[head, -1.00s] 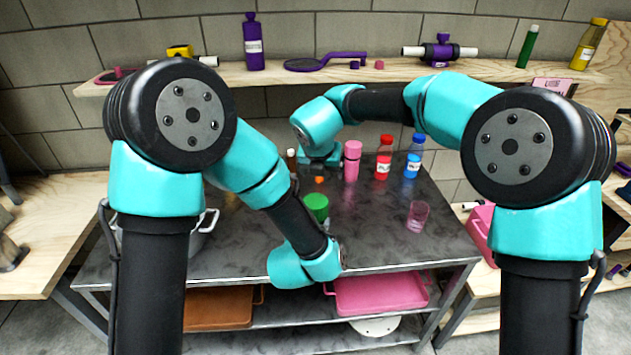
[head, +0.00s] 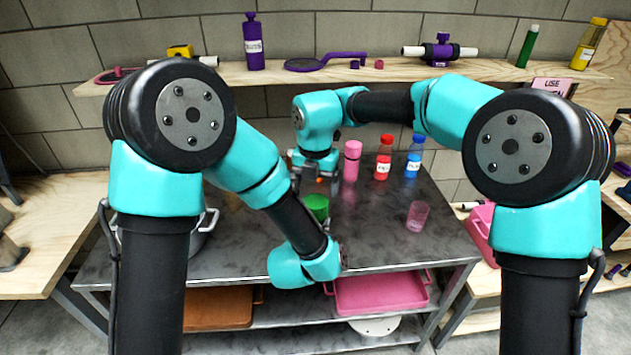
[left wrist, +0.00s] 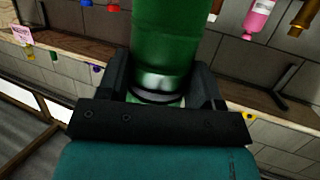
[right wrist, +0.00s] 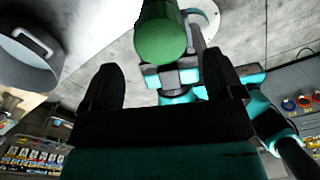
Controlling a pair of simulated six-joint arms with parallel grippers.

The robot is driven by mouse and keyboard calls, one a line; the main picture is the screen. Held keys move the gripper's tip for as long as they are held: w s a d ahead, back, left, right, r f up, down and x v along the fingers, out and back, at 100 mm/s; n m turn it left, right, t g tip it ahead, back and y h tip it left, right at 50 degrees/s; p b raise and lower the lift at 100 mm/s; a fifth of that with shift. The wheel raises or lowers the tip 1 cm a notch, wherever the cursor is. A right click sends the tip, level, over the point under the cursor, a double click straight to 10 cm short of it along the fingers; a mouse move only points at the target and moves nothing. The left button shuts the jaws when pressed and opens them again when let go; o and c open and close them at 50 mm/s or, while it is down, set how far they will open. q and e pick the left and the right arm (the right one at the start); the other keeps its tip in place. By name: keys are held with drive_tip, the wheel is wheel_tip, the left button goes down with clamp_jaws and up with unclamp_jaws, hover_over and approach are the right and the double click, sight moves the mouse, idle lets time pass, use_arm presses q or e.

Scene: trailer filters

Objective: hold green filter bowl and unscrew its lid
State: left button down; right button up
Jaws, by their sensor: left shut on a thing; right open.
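The green filter bowl (left wrist: 165,35) stands between the fingers of my left gripper (left wrist: 163,75), which is shut on it. In the head view its green top (head: 317,202) shows above the table, and my left forearm hides the part below. My right gripper (head: 316,185) is open and empty, pointing down just behind and above the green top. In the right wrist view the rounded green end (right wrist: 162,40) lies ahead of the open fingers, a little above the middle between them, not touching. I cannot tell where the lid's seam is.
A pink bottle (head: 351,162), a red bottle (head: 383,160) and a blue bottle (head: 413,160) stand right of my right gripper. A pink glass (head: 417,215) is on the right of the dark table (head: 380,235). A grey pot (head: 205,235) is at the left.

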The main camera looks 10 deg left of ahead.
sight(316, 201)
wheel_tip(316, 201, down, 7)
drive_tip(key=shift+f, duration=0.15)
idle(0.4)
drive_tip(key=c, duration=0.9)
drive_tip(key=o, duration=1)
drive_tip(key=shift+r, duration=2.25)
drive_tip(key=shift+c, duration=0.5)
